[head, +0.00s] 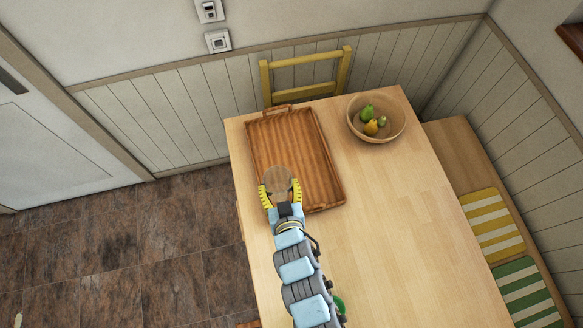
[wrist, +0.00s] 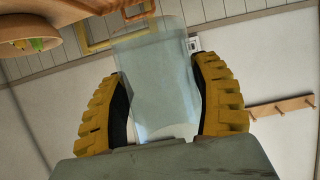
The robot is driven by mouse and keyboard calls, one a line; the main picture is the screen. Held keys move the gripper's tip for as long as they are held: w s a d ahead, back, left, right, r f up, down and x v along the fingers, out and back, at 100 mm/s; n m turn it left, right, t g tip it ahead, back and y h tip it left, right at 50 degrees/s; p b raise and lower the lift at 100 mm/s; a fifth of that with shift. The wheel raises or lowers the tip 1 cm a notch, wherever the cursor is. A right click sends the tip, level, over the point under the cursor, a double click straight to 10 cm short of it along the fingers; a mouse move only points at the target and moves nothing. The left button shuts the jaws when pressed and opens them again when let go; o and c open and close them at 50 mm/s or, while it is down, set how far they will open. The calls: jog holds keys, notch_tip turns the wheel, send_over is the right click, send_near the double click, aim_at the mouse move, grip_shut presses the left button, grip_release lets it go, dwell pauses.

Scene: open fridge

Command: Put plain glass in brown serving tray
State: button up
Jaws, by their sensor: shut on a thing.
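The brown serving tray (head: 315,165) is wooden with ribbed boards and lies on the left part of the table. My gripper (head: 280,190) is over the tray's front left part. Its yellow fingers are shut on the plain glass (head: 278,177), a clear tumbler. In the wrist view the glass (wrist: 155,85) stands between the two yellow fingers (wrist: 160,105). Part of the tray (wrist: 115,15) shows at the top of the wrist view. I cannot tell whether the glass touches the tray. My arm hides the table in front of the tray.
A wooden bowl (head: 393,130) with several fruits stands at the back right of the tray. A yellow chair (head: 306,75) is behind the table. The right part of the table (head: 410,220) is clear. A bench with striped cushions (head: 491,226) is on the right.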

aim_at(275, 202)
jog(key=shift+n+y, duration=0.3)
jog(key=f, duration=0.1)
jog(key=s+a+f+b, duration=0.1)
jog(key=f+b, duration=0.1)
jog(key=shift+s+a+f, duration=0.2)
jog(key=shift+s+f, duration=0.05)
jog(key=shift+f, duration=0.15)
jog(key=w+d+f+b, duration=0.1)
jog(key=w+d+f, duration=0.1)
jog(key=w, duration=0.1)
jog(key=w+d+f+b, duration=0.2)
jog(key=w+f, duration=0.1)
jog(key=w, duration=0.1)
jog(key=w+d+f+b, duration=0.1)
jog(key=w+f, duration=0.2)
jog(key=w, duration=0.1)
jog(key=shift+w+d+f, duration=0.1)
jog(key=shift+d+f, duration=0.1)
jog(key=shift+d, duration=0.2)
jog(key=shift+w+d+f+b, duration=0.3)
jog(key=shift+w+f, duration=0.2)
jog(key=shift+f, duration=0.25)
jog(key=shift+f+b, duration=0.4)
jog(key=shift+f, duration=1.05)
jog(key=shift+f, duration=0.15)
jog(key=o, duration=1.3)
